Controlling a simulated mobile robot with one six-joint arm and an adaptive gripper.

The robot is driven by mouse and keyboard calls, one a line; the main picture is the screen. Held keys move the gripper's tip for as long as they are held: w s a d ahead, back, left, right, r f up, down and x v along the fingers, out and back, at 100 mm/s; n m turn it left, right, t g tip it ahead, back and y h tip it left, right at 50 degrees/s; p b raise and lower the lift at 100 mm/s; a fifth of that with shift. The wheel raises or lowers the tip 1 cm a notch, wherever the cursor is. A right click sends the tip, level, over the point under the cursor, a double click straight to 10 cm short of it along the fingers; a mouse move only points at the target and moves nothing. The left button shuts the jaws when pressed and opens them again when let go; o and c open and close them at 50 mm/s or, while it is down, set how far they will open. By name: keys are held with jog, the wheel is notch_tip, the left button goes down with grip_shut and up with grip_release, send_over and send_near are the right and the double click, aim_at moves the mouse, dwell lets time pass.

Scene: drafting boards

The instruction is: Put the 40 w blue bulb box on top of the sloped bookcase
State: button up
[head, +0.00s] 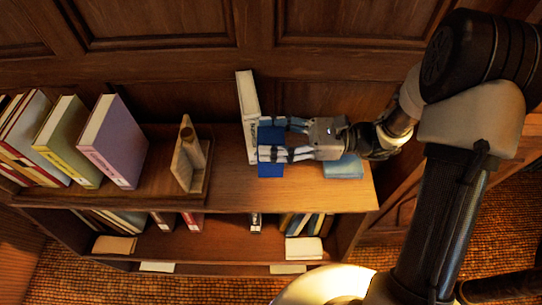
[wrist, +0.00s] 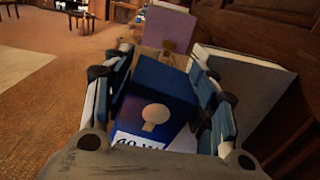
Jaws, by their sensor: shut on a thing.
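The blue bulb box (wrist: 158,92) is between the fingers of my gripper (wrist: 160,88) in the wrist view, with a bulb picture and a partly cut-off "40 W" label facing the camera. In the head view the blue box (head: 270,170) shows around my gripper (head: 268,143), which is shut on it. The box is over the right part of the bookcase top (head: 233,195); I cannot tell whether it touches the wood. A white upright book or box (head: 247,112) stands right beside it on the left.
A wooden bookend-like piece (head: 187,160) and several leaning books (head: 113,143) occupy the left of the top. A light blue flat item (head: 344,167) lies at right, under my wrist. Lower shelves hold more books. The panelled wall (head: 160,60) is close behind.

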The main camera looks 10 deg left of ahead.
jog(key=shift+w+a+f, duration=0.1)
jog(key=shift+w+f, duration=0.15)
jog(key=shift+f, duration=0.3)
jog(key=shift+w+f, duration=0.25)
jog(key=shift+f, duration=0.25)
jog(key=shift+s+f, duration=0.15)
jog(key=shift+s, duration=0.1)
jog(key=f, duration=0.1)
jog(key=f+b, duration=0.1)
jog(key=f, duration=0.2)
jog(key=shift+w+a+f+b, duration=0.1)
jog(key=shift+w+f+b, duration=0.2)
jog(key=shift+f+b, duration=0.1)
jog(key=shift+c, duration=0.8)
jog(key=shift+s+r, duration=0.1)
jog(key=o, duration=1.6)
jog(key=shift+c, duration=0.2)
jog(key=p+v, duration=0.2)
jog(key=v, duration=1)
jog(key=shift+s, duration=0.1)
